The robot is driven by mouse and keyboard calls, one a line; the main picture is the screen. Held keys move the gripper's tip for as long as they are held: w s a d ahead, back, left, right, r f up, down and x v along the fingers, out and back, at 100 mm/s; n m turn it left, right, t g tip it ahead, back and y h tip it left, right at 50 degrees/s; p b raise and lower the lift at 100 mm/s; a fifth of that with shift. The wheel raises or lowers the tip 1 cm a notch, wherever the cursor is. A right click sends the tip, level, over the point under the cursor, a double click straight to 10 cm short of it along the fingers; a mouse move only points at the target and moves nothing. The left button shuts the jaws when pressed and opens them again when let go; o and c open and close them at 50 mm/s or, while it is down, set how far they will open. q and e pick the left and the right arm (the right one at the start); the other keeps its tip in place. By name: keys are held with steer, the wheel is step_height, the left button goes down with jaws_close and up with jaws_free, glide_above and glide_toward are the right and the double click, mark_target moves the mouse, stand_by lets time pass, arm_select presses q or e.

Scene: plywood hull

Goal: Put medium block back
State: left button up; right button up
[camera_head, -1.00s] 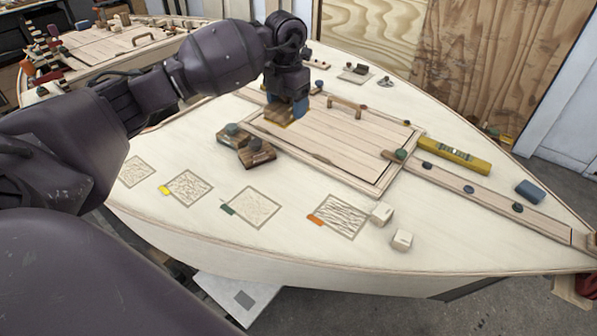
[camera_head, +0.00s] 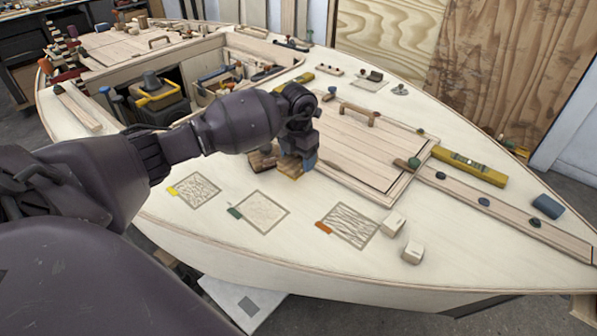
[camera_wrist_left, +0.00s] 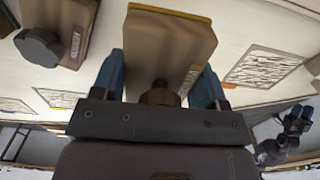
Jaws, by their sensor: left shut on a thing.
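My left gripper (camera_head: 301,160) is shut on a wooden block (camera_head: 289,165) with a yellow lower edge. The block is low over the pale deck, beside the hatch panel's left side; whether it touches the deck I cannot tell. In the left wrist view the blue fingers of my gripper (camera_wrist_left: 165,85) close on the brown knob of this block (camera_wrist_left: 170,40), which has a yellow label. A second block with a dark knob and red label (camera_wrist_left: 62,28) stands beside it; in the head view it (camera_head: 262,159) is partly hidden. My right gripper seems to show small and unclear in the wrist view (camera_wrist_left: 295,122).
Grey sanded patches lie along the near deck, with a yellow tag (camera_head: 172,191), a green tag (camera_head: 234,212) and an orange tag (camera_head: 323,228). A yellow level (camera_head: 470,168) lies right of the hatch panel (camera_head: 350,150).

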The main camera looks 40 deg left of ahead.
arm_select(q)
step_height(320, 180, down, 4)
steer(key=shift+f+b, duration=0.2)
steer(key=shift+b, duration=0.1)
steer(key=shift+f, duration=0.3)
steer(key=o, duration=1)
steer(key=shift+f, duration=0.1)
